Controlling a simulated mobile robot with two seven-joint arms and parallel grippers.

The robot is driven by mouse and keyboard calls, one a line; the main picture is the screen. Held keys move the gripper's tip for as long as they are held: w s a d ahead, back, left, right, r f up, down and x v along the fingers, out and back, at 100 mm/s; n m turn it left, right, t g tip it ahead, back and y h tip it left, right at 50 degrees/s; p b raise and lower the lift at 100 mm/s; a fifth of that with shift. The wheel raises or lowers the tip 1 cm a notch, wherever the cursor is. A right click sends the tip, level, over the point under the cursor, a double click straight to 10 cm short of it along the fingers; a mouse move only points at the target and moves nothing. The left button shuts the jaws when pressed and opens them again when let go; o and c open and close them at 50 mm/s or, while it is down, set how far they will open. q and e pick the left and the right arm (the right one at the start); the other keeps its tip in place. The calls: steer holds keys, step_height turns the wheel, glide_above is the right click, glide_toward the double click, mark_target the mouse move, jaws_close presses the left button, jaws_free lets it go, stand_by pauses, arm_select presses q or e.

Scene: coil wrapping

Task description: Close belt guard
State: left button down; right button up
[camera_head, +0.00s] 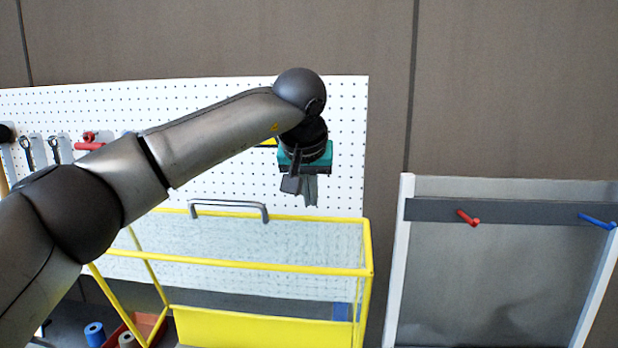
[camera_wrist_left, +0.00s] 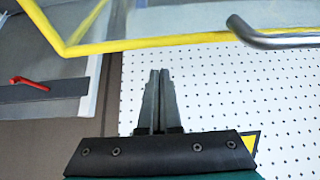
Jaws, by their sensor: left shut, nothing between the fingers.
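The belt guard (camera_head: 270,266) is a yellow-framed box with clear panels and a grey handle (camera_head: 228,204) along its top rear edge. Its yellow frame (camera_wrist_left: 150,43) and the handle (camera_wrist_left: 270,36) also show at the top of the left wrist view. My left gripper (camera_head: 309,200) hangs above the guard's top, to the right of the handle. In the left wrist view its two fingers (camera_wrist_left: 159,75) are together with nothing between them, apart from the handle. I cannot tell from the head view whether the fingers touch the guard. My right gripper is not in view.
A white pegboard (camera_head: 345,120) with wrenches (camera_head: 54,150) and a red tool (camera_head: 88,143) stands behind. Blue and tan rolls (camera_head: 95,333) lie lower left. At right, a white-framed panel has a red lever (camera_head: 467,217) and a blue lever (camera_head: 597,221).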

arm_select(q)
steer(key=shift+s+a+f, duration=0.1)
steer(key=shift+s+f, duration=0.1)
steer(key=shift+s, duration=0.45)
steer(key=shift+s+f, duration=0.15)
steer(key=shift+s, duration=0.7)
steer(key=shift+f, duration=0.1)
